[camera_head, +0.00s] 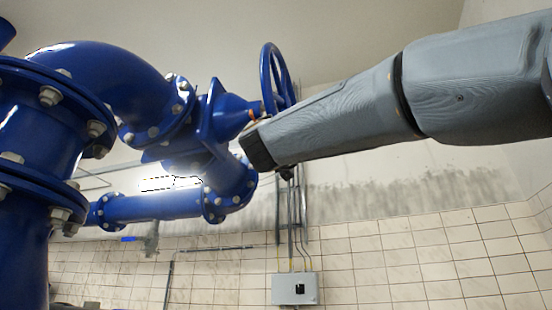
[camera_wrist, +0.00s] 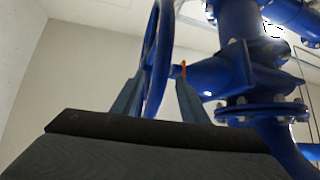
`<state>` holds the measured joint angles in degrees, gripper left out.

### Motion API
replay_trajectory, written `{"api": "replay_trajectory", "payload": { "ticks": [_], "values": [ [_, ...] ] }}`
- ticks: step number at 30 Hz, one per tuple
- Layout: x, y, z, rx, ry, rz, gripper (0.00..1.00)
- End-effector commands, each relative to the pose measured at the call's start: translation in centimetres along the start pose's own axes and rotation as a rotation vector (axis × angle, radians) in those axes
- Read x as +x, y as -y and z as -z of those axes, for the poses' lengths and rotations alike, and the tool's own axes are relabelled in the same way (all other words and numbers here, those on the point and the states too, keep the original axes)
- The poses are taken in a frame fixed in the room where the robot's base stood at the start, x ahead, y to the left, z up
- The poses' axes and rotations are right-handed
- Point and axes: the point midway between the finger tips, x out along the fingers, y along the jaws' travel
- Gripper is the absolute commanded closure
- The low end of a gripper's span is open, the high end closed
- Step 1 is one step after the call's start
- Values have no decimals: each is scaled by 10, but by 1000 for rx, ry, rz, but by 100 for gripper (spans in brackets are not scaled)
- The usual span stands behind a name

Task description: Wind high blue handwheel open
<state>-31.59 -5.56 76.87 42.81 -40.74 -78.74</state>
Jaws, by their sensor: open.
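The high blue handwheel (camera_head: 268,82) is at the upper middle of the head view, mounted on a blue valve (camera_head: 228,112). It stands upright, seen nearly edge-on. In the wrist view the handwheel's rim (camera_wrist: 151,62) runs up and down between my two grey fingers. My gripper (camera_wrist: 160,80) is open, with one finger on each side of the rim. I cannot tell whether either finger touches it. In the head view my arm comes in from the right and its dark end sits just below the wheel; the fingers and the wheel's lower part are hard to make out there.
A small orange-red part (camera_wrist: 183,69) is by the valve stem, close to my right finger. Large blue flanged pipes (camera_head: 90,75) fill the left. A grey box (camera_head: 295,288) with conduits is on the tiled wall. The space right of the wheel holds only my arm.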

Motion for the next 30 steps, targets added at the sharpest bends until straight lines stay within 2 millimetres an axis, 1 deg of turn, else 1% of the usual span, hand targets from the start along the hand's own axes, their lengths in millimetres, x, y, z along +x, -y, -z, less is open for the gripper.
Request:
{"api": "replay_trajectory", "payload": {
  "ticks": [1,6,9,12,16,24,29,30],
  "values": [
    [9,0,0,-3,2,0,60],
    [37,0,1,-2,2,1,60],
    [50,0,0,-2,2,2,60],
    [59,1,0,-1,1,2,60],
    [64,1,-1,-1,2,3,60],
    [65,1,-2,-1,2,3,60],
    [65,1,-2,-1,2,3,87],
    [65,1,-2,-1,2,3,94]
  ]
}}
